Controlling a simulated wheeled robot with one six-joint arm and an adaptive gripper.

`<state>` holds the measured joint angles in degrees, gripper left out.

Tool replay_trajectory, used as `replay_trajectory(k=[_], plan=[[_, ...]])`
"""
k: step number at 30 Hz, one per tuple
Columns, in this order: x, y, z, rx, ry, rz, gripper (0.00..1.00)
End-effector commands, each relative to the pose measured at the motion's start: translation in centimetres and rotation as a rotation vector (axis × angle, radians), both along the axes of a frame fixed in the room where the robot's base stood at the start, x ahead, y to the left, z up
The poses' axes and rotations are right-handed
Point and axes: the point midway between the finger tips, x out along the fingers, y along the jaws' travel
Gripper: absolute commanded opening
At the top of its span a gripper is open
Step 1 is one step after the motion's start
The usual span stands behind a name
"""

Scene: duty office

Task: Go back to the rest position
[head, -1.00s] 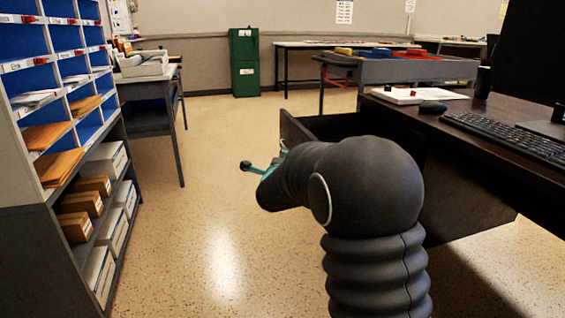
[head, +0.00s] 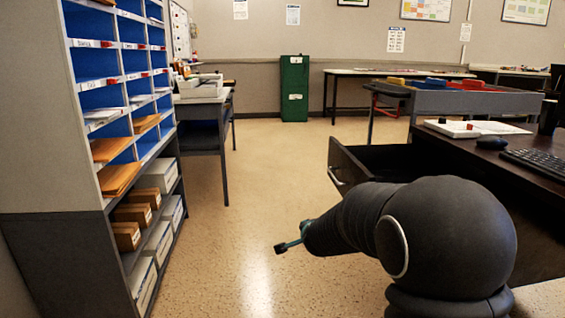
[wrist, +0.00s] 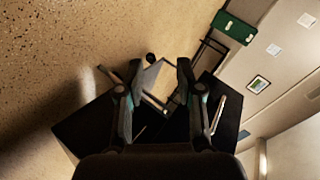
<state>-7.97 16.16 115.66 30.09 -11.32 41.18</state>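My gripper (head: 292,243) shows at the end of my dark arm in the head view, low over the floor and left of the open desk drawer (head: 345,166). In the wrist view my gripper (wrist: 160,72) has its two fingers apart, with no object clearly held between them. A pale shape shows beyond the fingertips there; I cannot tell what it is. My arm hides part of the drawer and the desk's lower front.
A shelf (head: 93,135) with blue slots, envelopes and boxes stands at left. The dark desk (head: 470,148) is at right, with a keyboard and mouse. A green cabinet (head: 295,88) stands at the back wall; it also shows in the wrist view (wrist: 234,28). The floor between is clear.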

Motion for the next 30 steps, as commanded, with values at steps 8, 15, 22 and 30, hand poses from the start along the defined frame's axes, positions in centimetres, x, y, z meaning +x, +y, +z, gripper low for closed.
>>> replay_trajectory(k=[8,15,22,30], plan=[[-13.8,1.1,0.6,-0.346,0.332,0.509,0.36],[-25.3,-1.1,3.6,-0.553,0.496,0.815,0.36],[-34.2,-3.8,7.0,-0.684,0.583,0.96,0.36],[-40.2,-6.2,11.6,-0.779,0.547,0.921,0.36]])
